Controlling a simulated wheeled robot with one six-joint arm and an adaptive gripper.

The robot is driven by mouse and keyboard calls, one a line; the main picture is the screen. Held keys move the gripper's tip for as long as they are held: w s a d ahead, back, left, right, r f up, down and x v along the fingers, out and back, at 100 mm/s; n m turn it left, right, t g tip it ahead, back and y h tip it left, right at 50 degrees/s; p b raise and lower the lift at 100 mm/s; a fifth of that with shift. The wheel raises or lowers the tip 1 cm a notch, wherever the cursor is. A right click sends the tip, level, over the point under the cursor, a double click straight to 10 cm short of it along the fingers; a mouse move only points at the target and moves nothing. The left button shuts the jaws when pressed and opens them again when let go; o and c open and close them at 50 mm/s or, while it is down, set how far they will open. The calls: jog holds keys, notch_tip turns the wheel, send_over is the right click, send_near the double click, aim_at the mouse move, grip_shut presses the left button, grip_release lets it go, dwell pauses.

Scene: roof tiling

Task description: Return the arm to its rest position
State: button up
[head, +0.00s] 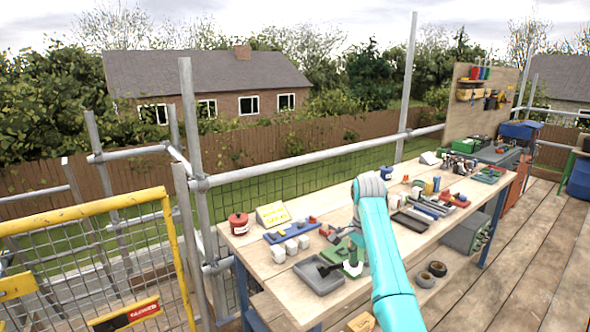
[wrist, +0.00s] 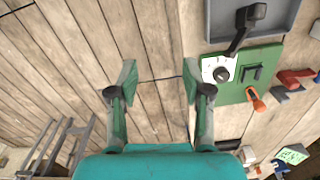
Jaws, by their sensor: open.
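My teal arm (head: 385,260) reaches up from the bottom of the head view and bends at a grey joint over the workbench. My gripper (wrist: 159,78) shows in the wrist view with its two green-and-grey fingers spread apart. Nothing is between the fingers; wooden planks show behind the gap. In the head view the fingers are small and hard to make out against the bench clutter.
A green panel (wrist: 262,70) with a dial lies right of the fingers. Scaffold poles (head: 191,130) stand behind; plank decking (head: 520,260) lies open at right.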

jog(key=s+f+n+t, duration=0.2)
jog(key=s+f, duration=0.2)
jog(key=f, duration=1)
jog(key=s+f+n+t, duration=0.1)
jog(key=s+f, duration=0.4)
jog(key=f, duration=0.8)
jog(key=s+f+n+t, duration=0.2)
jog(key=s+f, duration=0.4)
jog(key=s, duration=0.3)
jog(key=s+f+n+t, duration=0.1)
jog(key=s+f+t, duration=0.1)
jog(key=s+f, duration=0.6)
jog(key=s+r+n+t, duration=0.2)
jog(key=s+r, duration=0.1)
jog(key=s, duration=0.9)
jog(key=s+r+n+t, duration=0.1)
jog(key=s+r, duration=0.3)
jog(key=s, duration=0.7)
jog(key=s+r+n+t, duration=0.1)
jog(key=s+r+t, duration=0.1)
jog(key=s+r, duration=0.7)
jog(key=s+r+n+t, duration=0.2)
jog(key=s+r, duration=0.6)
jog(key=r, duration=0.6)
jog(key=shift+s+d+r+n+t, duration=0.2)
jog(key=shift+s+r+n+t, duration=0.05)
jog(key=shift+s+n+t, duration=0.1)
